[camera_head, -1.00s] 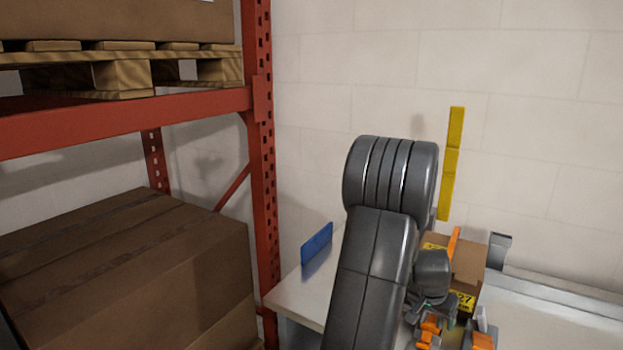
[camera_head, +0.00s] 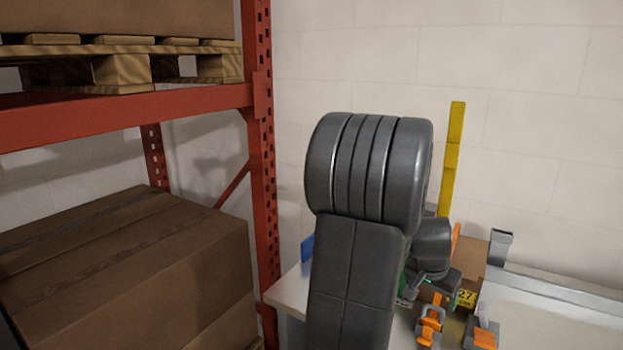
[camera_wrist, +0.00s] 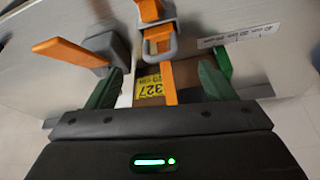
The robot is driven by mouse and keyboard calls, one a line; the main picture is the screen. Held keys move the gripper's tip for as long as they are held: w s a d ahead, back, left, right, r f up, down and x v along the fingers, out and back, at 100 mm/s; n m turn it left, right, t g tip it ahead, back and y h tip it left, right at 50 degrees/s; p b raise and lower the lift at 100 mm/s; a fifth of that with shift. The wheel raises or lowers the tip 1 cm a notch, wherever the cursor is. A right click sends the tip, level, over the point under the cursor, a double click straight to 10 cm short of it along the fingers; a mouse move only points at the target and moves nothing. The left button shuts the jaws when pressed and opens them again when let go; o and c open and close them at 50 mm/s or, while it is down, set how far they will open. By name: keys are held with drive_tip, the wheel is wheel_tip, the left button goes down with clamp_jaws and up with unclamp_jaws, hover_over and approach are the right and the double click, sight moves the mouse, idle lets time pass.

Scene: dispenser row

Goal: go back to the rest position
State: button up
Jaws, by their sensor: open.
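My gripper (camera_wrist: 160,90) is open in the wrist view, with its two green fingers apart. A cardboard box with a yellow label reading 327 (camera_wrist: 148,87) shows between and beyond the fingers. An orange strip lies over the box there, and I cannot tell whether anything touches the fingers. In the head view my dark arm fills the centre and hides most of my gripper. The box (camera_head: 468,262) shows to the right of the arm on the light table.
Orange-and-grey dispenser parts (camera_head: 430,323) stand at the table's front, with another orange piece (camera_head: 484,338) beside them. A blue plate (camera_head: 307,247) is mostly hidden by my arm. A red rack (camera_head: 262,180) with large boxes (camera_head: 130,260) stands left. A yellow strip (camera_head: 452,155) rises behind.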

approach(431, 322)
drive_tip(key=x, duration=0.6)
drive_tip(key=shift+w+d+f, duration=0.1)
drive_tip(key=shift+w+d, duration=0.4)
drive_tip(key=shift+w, duration=0.05)
drive_tip(key=shift+w+d+f+p, duration=0.1)
drive_tip(key=shift+w+p, duration=0.05)
drive_tip(key=shift+p, duration=0.2)
wheel_tip(431, 322, up, 9)
drive_tip(key=p, duration=0.6)
drive_tip(key=w+a+n+y+p, duration=0.1)
drive_tip(key=w+a+n+p, duration=0.1)
drive_tip(key=a, duration=0.7)
drive_tip(key=w+a+r+n+y+p, duration=0.1)
drive_tip(key=w+a+n+p, duration=0.1)
drive_tip(key=a, duration=0.7)
drive_tip(key=shift+w+a+r+n+t, duration=0.3)
drive_tip(key=shift+w+n+t, duration=0.1)
drive_tip(key=shift+w+n, duration=0.25)
